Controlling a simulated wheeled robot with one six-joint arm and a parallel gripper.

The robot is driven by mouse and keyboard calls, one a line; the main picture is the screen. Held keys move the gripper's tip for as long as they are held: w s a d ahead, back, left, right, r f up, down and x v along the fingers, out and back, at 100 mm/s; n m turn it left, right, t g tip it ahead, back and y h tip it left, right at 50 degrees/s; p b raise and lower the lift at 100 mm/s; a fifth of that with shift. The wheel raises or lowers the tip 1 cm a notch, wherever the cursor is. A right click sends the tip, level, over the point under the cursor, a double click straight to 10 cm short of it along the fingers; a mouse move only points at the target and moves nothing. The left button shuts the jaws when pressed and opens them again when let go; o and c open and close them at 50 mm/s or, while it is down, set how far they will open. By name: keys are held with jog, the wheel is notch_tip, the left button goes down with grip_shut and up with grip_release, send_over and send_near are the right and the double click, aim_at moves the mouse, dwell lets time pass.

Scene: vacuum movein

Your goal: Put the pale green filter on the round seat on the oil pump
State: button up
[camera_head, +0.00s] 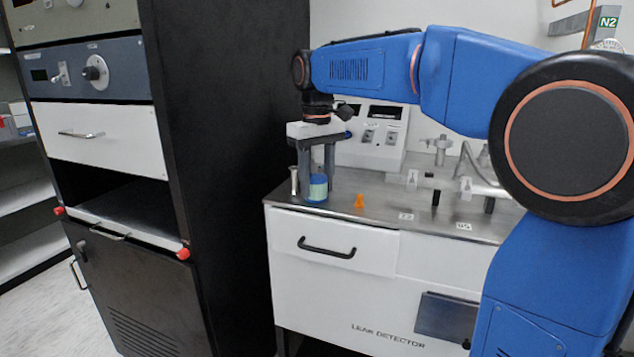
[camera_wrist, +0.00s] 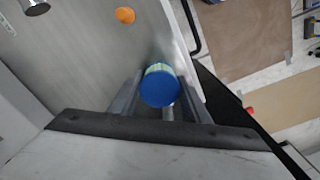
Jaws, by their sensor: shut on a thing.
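The pale green filter (camera_head: 318,187) is a small cylinder at the front left corner of the metal bench top. In the wrist view its blue round end (camera_wrist: 159,88) faces the camera, with a strip of pale green side above it. My gripper (camera_head: 316,180) points down and is shut on the filter, one finger on each side; its fingers also flank it in the wrist view (camera_wrist: 160,80). I cannot tell whether the filter touches the bench top. I cannot make out the oil pump or its round seat in either view.
A silver flanged piece (camera_head: 294,180) stands just left. Behind are a white control box (camera_head: 372,150) and metal pipework (camera_head: 440,180). A tall black rack (camera_head: 230,150) rises at the left, close to the bench (camera_head: 385,240).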

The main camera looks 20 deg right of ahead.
jog(key=shift+f, duration=0.15)
jog(key=o, duration=1)
jog(key=shift+o, duration=0.2)
